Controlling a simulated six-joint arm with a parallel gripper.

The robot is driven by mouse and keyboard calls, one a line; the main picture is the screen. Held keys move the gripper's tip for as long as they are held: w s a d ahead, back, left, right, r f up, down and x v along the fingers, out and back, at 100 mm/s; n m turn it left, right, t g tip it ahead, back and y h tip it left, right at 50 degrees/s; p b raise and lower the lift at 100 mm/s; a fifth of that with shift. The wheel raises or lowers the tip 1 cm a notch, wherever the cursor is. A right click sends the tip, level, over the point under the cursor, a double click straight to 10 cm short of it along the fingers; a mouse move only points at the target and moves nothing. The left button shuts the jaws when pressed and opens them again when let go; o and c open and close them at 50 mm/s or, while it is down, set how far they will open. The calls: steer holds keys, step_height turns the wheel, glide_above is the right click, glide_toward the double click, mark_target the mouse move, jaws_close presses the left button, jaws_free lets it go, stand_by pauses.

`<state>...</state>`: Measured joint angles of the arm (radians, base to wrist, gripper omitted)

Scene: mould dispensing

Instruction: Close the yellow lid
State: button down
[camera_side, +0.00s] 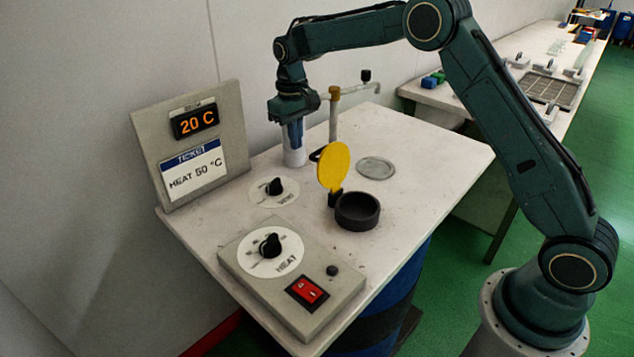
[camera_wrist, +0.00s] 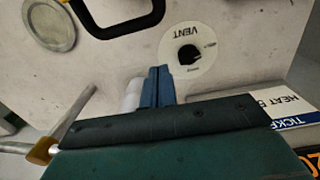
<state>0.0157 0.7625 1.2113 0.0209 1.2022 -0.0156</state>
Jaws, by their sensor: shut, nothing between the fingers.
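The yellow lid (camera_side: 333,166) stands upright, open, on a dark hinge at the back edge of the round black mould (camera_side: 357,211). In the side view the mould's opening is uncovered. My gripper (camera_side: 295,133) points down, behind and to the left of the lid, apart from it. In the wrist view the blue fingers of my gripper (camera_wrist: 158,75) are closed side by side.
The VENT dial (camera_wrist: 188,54) lies close to my fingers in the wrist view. A round metal disc (camera_side: 375,167) lies right of the lid. A pipe stand (camera_side: 334,115) rises behind. The HEAT box (camera_side: 285,265) is at the front. The display panel (camera_side: 190,140) reads 20 °C.

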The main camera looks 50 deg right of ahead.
mark_target(327, 166)
steer(key=shift+s+f, duration=0.2)
steer(key=shift+s, duration=1.7)
